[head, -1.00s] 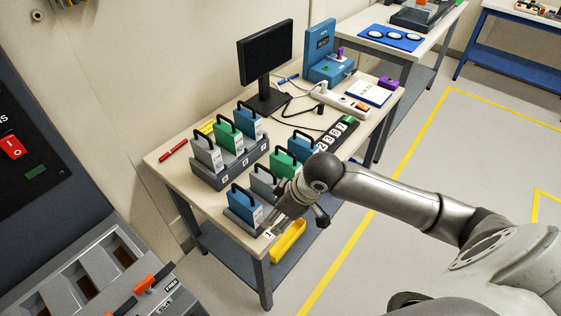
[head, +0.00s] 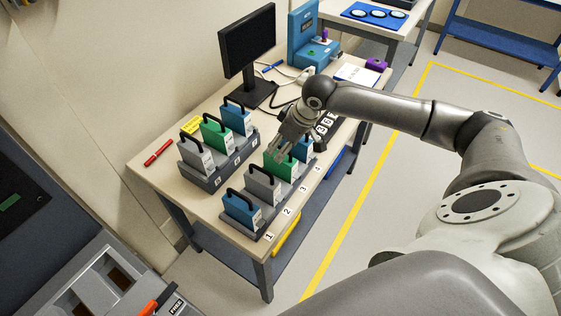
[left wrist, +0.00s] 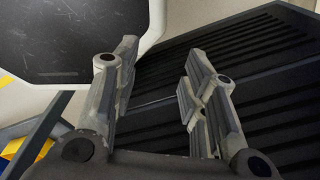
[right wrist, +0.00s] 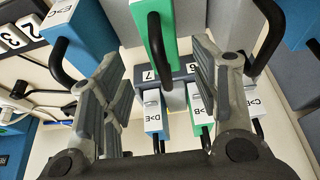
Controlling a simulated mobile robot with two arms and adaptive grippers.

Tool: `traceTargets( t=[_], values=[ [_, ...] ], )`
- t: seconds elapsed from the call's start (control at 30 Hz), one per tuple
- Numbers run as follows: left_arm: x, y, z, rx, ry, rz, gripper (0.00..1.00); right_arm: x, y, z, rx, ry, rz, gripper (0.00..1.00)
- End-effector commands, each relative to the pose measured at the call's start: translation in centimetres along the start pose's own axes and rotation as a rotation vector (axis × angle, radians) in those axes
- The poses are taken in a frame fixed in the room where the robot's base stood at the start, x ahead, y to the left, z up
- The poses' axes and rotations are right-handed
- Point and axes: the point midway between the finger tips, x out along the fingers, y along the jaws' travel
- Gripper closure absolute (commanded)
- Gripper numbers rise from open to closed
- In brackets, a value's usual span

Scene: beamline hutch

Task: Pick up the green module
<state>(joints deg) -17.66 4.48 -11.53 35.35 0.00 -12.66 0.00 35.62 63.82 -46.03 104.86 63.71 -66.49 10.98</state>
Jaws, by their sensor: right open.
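Two green modules with black handles show in the head view. One (head: 275,167) stands in the front rack (head: 266,234) between a grey and a blue module. The other (head: 212,137) stands in the back rack (head: 206,181). My right gripper (head: 276,153) is open and points down over the front green module, partly hiding it and the blue one. In the right wrist view that green module (right wrist: 160,38) lies ahead, between the open fingers (right wrist: 160,85), apart from them. My left gripper (left wrist: 165,85) is open and empty in the left wrist view.
Blue (head: 241,209) and grey (head: 262,188) modules stand close beside the front green one. A monitor (head: 247,42) and cables are behind. A red marker (head: 158,153) lies at the table's left. Floor right of the table is clear.

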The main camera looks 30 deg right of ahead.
Motion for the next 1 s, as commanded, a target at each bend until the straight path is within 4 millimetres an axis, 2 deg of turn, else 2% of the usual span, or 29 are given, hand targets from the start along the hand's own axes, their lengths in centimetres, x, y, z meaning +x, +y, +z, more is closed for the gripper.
traceTargets(
  t=[0.17, 0.4, 0.67, 0.77, 1.0],
  values=[
    [-0.8, 0.1, 0.7, 0.0, -0.012, 0.001, 0.6, 1.9, -0.4, 0.1, 0.0, -0.002, -0.003, 0.44],
    [-1.2, -0.2, -1.2, 0.0, 0.015, -0.003, 0.6, 4.9, -0.5, 0.2, -0.001, 0.001, 0.0, 0.44],
    [-1.2, -0.3, -1.8, -0.001, 0.025, -0.004, 0.6, 5.3, -0.5, 0.2, -0.002, 0.0, 0.001, 0.44],
    [-1.2, -0.3, -1.6, -0.001, 0.022, -0.004, 0.6, 5.3, -0.5, 0.2, -0.002, 0.001, 0.001, 0.54],
    [-1.2, -0.3, -0.9, -0.001, 0.012, -0.004, 0.6, 5.3, -0.5, 0.2, -0.002, 0.001, 0.001, 0.85]
  ],
)
